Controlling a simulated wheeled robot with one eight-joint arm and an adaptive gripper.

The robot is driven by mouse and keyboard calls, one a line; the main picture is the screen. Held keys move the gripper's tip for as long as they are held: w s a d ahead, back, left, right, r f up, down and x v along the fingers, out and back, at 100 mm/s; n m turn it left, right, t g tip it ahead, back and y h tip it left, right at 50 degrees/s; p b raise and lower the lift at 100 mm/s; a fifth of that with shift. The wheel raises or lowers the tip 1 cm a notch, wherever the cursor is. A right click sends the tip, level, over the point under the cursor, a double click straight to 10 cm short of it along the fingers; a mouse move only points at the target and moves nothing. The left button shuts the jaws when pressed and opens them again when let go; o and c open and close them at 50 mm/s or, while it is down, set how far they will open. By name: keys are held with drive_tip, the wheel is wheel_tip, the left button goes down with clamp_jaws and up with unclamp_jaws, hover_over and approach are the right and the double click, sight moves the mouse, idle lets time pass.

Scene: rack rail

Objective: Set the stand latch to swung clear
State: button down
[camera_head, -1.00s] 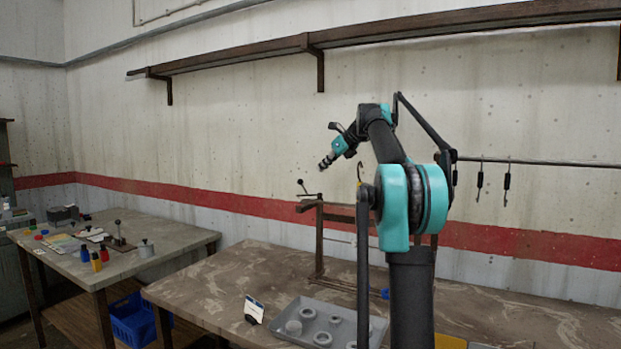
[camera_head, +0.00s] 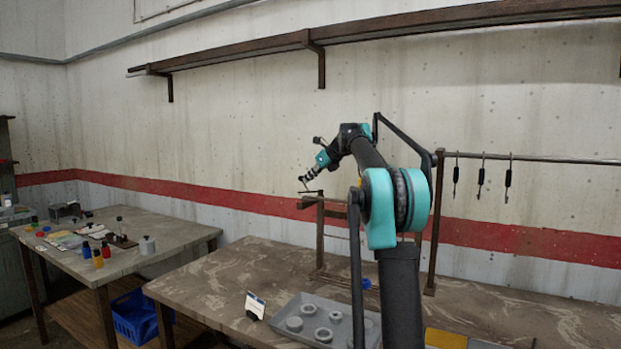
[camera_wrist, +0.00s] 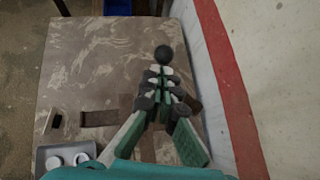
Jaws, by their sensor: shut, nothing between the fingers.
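The stand (camera_head: 320,240) is a dark brown frame on the workbench. The stand latch (camera_head: 313,192) is a thin dark lever at the top of its left post. In the wrist view its round black knob (camera_wrist: 163,54) shows just beyond my fingertips. My gripper (camera_head: 304,179) is at the latch's knob end, pointing down and left. In the wrist view my gripper (camera_wrist: 160,73) has its fingers together with nothing between them. I cannot tell whether the fingertips touch the knob. In the head view the gripper hides the knob, and my arm covers part of the stand.
A grey tray (camera_head: 285,326) with several ring-shaped parts and a small white card (camera_head: 255,304) are on the workbench (camera_head: 215,285). Dark hooks (camera_head: 481,177) hang from a rail at right. A second table (camera_head: 170,238) with small items stands left. The wall is close behind the stand.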

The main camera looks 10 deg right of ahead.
drive_tip(key=shift+w+a+m+t+h, duration=0.3)
drive_tip(key=shift+m+h, duration=0.1)
drive_tip(key=shift+m, duration=0.2)
drive_tip(key=shift+w, duration=0.1)
drive_tip(key=shift+w+a, duration=0.2)
drive_tip(key=shift+w, duration=0.45)
drive_tip(key=shift+w+a, duration=0.2)
drive_tip(key=shift+w, duration=0.4)
